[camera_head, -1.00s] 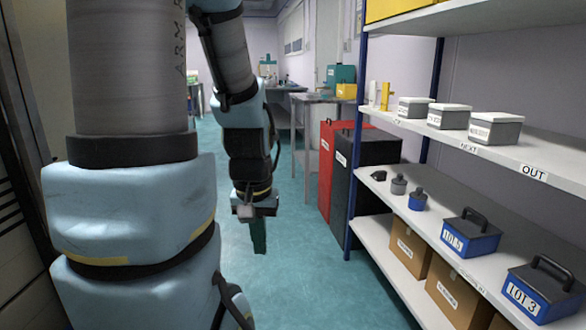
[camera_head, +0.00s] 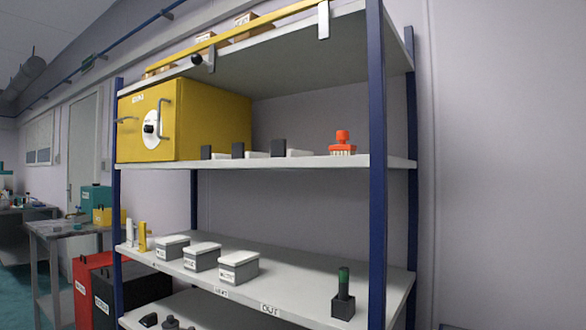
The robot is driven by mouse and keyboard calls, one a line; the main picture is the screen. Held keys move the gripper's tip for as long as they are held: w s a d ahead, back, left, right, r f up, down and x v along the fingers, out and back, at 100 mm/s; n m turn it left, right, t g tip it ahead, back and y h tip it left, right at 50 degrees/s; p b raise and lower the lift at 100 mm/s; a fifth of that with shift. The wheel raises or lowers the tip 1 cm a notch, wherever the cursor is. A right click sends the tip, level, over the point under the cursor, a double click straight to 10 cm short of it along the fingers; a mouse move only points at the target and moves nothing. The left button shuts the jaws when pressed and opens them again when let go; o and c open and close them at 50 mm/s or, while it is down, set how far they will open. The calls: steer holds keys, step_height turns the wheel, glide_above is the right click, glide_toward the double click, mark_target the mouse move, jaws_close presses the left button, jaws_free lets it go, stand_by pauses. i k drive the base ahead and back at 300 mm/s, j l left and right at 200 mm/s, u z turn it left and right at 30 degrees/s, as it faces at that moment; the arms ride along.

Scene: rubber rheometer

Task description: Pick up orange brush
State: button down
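The orange brush (camera_head: 342,144) stands on the upper shelf (camera_head: 375,163) of the rack, toward its right end. It has a red-orange knob on top and a lighter bristle part below. It is upright, with bare shelf on its right. My gripper and arm are not in view now, so whether the gripper is open or shut is hidden.
Left of the brush are dark upright blocks with white pieces and a yellow cabinet (camera_head: 180,120). The shelf below holds lidded grey boxes (camera_head: 239,267) and a green-topped item in a dark holder (camera_head: 343,300). Blue rack posts (camera_head: 376,180) stand in front. A yellow bar runs along the top.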

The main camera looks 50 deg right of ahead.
mark_target(343, 149)
steer(key=z, duration=2.65)
